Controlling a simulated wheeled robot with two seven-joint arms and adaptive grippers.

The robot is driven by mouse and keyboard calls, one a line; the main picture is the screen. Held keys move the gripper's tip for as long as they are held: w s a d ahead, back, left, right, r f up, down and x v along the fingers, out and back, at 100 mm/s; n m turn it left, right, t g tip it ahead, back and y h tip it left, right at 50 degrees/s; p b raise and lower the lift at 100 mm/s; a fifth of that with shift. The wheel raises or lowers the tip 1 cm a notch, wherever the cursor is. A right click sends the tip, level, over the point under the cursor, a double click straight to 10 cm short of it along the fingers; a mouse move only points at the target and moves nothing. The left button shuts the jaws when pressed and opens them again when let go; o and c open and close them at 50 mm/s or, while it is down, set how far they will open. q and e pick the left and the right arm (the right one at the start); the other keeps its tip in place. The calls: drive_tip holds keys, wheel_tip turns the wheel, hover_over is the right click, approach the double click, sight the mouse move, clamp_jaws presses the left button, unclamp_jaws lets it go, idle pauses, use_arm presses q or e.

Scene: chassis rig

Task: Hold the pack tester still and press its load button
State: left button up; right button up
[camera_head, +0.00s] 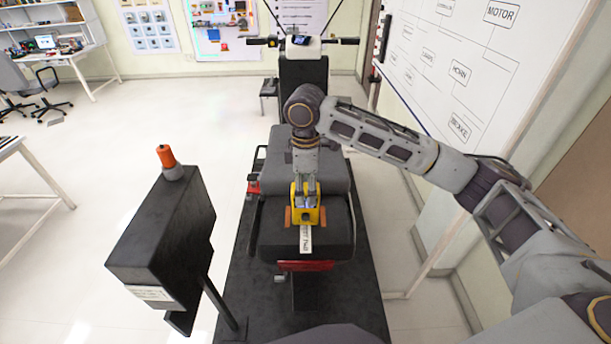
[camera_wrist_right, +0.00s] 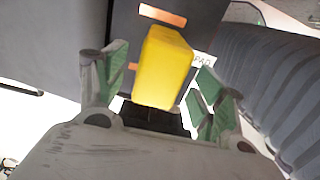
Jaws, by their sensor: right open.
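The yellow pack tester (camera_head: 308,217) sits on the black seat pad (camera_head: 335,238) of the rig, with orange patches at its sides and a white label strip in front. A small dark mark shows on its near face; I cannot tell if it is the load button. My right gripper (camera_head: 306,190) points down at the tester from behind. In the right wrist view the yellow tester (camera_wrist_right: 165,67) lies between the spread, green-padded fingers of my right gripper (camera_wrist_right: 160,85), with gaps visible on both sides. My left gripper is not in view.
A black box (camera_head: 165,240) with an orange-topped knob (camera_head: 168,157) stands on a post at the left. Handlebars (camera_head: 303,41) rise at the rig's far end. A whiteboard (camera_head: 470,70) lines the right side. The floor at left is mostly clear.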

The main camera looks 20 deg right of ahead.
drive_tip(key=shift+f, duration=0.7)
drive_tip(key=c, duration=1.3)
drive_tip(key=shift+o, duration=0.2)
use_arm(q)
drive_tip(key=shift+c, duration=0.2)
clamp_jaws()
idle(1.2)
